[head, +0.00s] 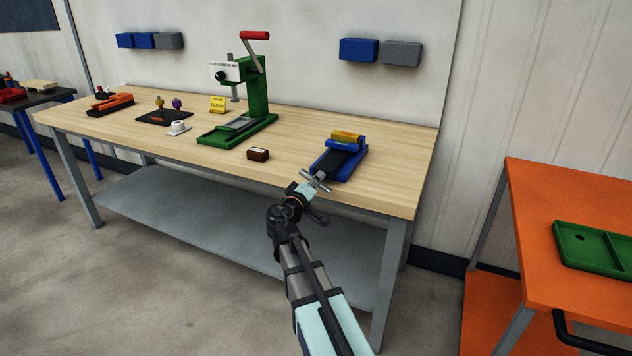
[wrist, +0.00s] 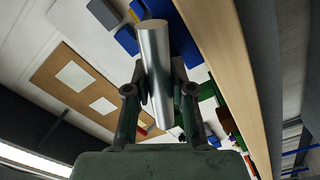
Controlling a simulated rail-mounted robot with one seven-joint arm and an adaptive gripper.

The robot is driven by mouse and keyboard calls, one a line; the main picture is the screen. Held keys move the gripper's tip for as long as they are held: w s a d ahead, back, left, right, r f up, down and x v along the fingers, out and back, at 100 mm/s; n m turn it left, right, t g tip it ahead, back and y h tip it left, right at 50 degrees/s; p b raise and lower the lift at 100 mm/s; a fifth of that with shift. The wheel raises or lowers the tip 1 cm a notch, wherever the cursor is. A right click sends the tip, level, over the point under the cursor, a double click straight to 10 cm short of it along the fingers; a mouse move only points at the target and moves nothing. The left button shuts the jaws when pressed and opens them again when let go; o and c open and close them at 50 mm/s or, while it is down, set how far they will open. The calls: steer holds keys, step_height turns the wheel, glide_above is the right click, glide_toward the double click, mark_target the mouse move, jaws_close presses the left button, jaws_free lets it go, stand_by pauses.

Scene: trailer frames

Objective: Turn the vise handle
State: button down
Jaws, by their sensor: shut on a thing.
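The blue vise (head: 352,166) sits at the front right of the wooden workbench, with a dark middle and an orange-yellow block (head: 348,137) at its back jaw. Its silver bar handle (head: 323,184) sticks out at the front edge of the bench. My gripper (head: 309,187) is at the handle, low in front of the vise. In the wrist view the handle (wrist: 155,60) is a thick grey cylinder between the two fingers of my gripper (wrist: 159,88), which is shut on it. Part of the vise (wrist: 185,40) shows blue behind the handle.
A green press (head: 257,95) with a red-gripped lever stands left of the vise on the workbench (head: 400,190). A small brown box (head: 258,155) lies between them. An orange table (head: 540,260) with a green tray (head: 590,262) is at the right. Bare floor lies in front.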

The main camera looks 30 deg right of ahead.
stand_by(0.4)
steer(key=c, duration=0.9)
jaws_free()
steer(key=shift+s, duration=0.1)
steer(key=v, duration=1.1)
steer(key=shift+s+a, duration=0.2)
steer(key=shift+a, duration=0.15)
steer(key=shift+c, duration=0.4)
